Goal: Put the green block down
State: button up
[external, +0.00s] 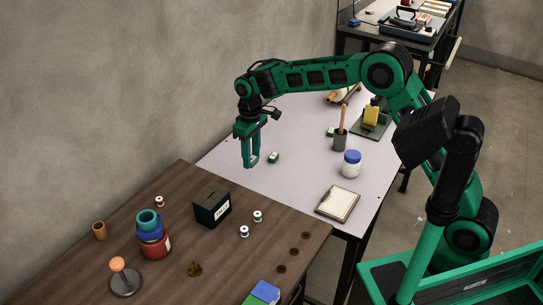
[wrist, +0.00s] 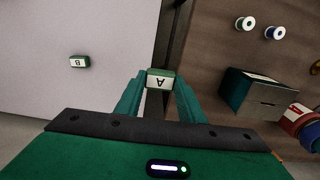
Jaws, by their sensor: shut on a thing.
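My gripper (external: 251,163) is shut on a small green block with a white face marked A (wrist: 161,80), held between the fingertips (wrist: 160,82) in the wrist view. In the external view the held block is hard to make out between the fingers. My gripper is in the air, and in the wrist view the block shows over the line where the pale table (wrist: 60,25) meets the dark wooden table (wrist: 205,50). A second green block, marked B (wrist: 79,61), lies on the pale table; it also shows in the external view (external: 273,157).
A dark green box (external: 212,205), white spools (external: 257,216) and a red jar (external: 153,242) stand on the wooden table. Bare pale surface surrounds block B.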

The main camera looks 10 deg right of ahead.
jog(key=s+a+r, duration=0.2)
jog(key=a, duration=1.1)
send_near(192, 195)
jog(key=s+r, duration=0.4)
jog(key=shift+s+f, duration=0.2)
jog(key=shift+f, duration=4.8)
jog(key=shift+f, duration=0.1)
jog(key=o, duration=1)
notch_tip(192, 195, up, 12)
jog(key=shift+r, duration=0.1)
